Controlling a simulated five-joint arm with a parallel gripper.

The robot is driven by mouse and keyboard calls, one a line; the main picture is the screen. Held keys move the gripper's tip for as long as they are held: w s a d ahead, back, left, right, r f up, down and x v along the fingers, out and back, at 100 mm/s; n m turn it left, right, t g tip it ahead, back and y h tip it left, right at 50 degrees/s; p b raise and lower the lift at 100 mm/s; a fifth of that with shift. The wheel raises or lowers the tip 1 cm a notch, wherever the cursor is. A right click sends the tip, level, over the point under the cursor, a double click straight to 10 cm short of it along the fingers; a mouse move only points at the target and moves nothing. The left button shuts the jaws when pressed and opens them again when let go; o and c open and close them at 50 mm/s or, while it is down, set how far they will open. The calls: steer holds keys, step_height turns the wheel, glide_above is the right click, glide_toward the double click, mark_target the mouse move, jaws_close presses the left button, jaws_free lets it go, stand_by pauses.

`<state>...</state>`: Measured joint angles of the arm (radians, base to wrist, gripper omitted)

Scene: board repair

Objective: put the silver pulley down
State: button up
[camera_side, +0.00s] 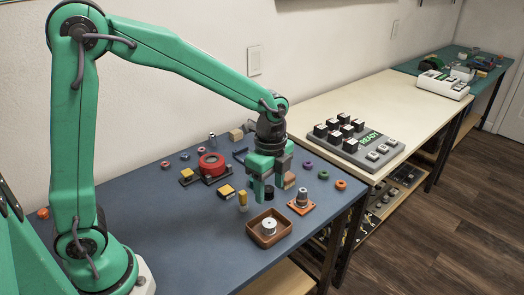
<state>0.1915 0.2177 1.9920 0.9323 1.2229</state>
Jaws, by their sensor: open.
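The silver pulley (268,228) is a small pale, round part. It sits inside a brown square tray (258,239) near the front right of the blue table. My gripper (265,193) is above and behind the tray, pointing down. Its green fingers are open, and no pulley is between them. A small black cylinder (269,193) shows close to the fingers; I cannot tell whether it touches them.
An orange base with a grey cone (301,203) stands right of the tray. Purple and orange rings (341,184) lie at right. The table's front left is clear.

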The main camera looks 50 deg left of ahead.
steer(key=shift+r, duration=0.2)
stand_by(0.5)
steer(key=s+a+r+n+t, duration=0.2)
steer(key=s+r+n, duration=0.3)
steer(key=s+n, duration=0.3)
steer(key=s+a+r+n+t, duration=0.3)
steer(key=s+a+r+n, duration=0.2)
steer(key=s+n, duration=0.3)
steer(key=shift+a+r+t, duration=0.25)
steer(key=shift+r+t, duration=0.05)
steer(key=shift+r, duration=0.2)
stand_by(0.7)
